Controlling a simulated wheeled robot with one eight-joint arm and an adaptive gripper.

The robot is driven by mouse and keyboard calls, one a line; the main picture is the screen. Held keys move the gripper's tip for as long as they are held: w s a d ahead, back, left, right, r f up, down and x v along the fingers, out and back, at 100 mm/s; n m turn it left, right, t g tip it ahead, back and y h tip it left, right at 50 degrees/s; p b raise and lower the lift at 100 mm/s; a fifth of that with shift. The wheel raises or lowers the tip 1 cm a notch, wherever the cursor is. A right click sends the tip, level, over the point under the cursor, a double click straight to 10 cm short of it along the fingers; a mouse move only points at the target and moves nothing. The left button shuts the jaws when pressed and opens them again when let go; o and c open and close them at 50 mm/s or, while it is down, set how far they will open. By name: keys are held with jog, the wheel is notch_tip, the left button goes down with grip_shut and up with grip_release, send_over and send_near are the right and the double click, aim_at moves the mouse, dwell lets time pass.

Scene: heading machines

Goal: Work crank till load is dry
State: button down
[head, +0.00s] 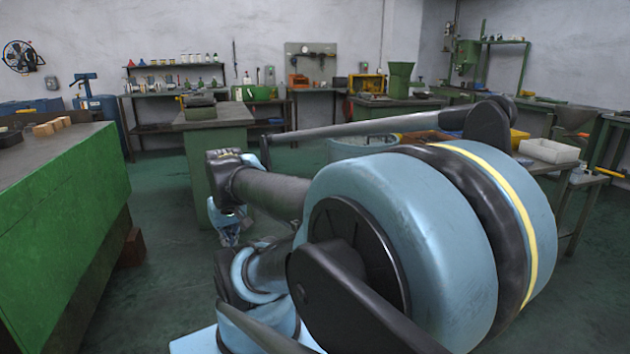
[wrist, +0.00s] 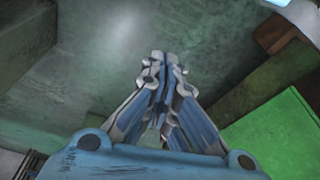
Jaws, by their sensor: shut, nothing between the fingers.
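My gripper (head: 230,235) hangs low in the head view, left of the big blue joint of my arm, pointing down toward the floor. In the wrist view my gripper (wrist: 163,62) has its fingers together, with nothing between them and floor beyond. A pale round tub (head: 350,148) stands behind my arm in the head view. Its right side and most of its body are hidden by the arm. I cannot make out a crank or a load; the tub's inside is not clear.
A green bench (head: 60,215) runs along the left, with wooden blocks (head: 48,127) on top. A green table (head: 215,115) stands beyond my gripper. A white bin (head: 549,151) sits on a table at right. Dark green floor (head: 165,240) is free between the left bench and my arm.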

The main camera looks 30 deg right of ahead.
jog(key=w+d+r+m+t, duration=0.1)
jog(key=w+d+r, duration=0.4)
jog(key=w+d, duration=0.35)
jog(key=w+d+r+m+t, duration=0.1)
jog(key=w+d+r, duration=0.4)
jog(key=w+d, duration=0.3)
jog(key=w+d+r+m+t+h, duration=0.1)
jog(key=w+d, duration=0.3)
jog(key=d, duration=1)
jog(key=w+d+t+h, duration=0.1)
jog(key=w+d, duration=0.2)
jog(key=d, duration=1.1)
jog(key=x, duration=0.9)
jog(key=shift+w+a+r, duration=0.1)
jog(key=shift+w+a, duration=0.1)
jog(key=shift+a, duration=0.05)
notch_tip(320, 180, down, 3)
jog(key=shift+s, duration=0.15)
jog(key=shift+s+f, duration=0.15)
jog(key=shift+f, duration=0.4)
jog(key=shift+a, duration=0.1)
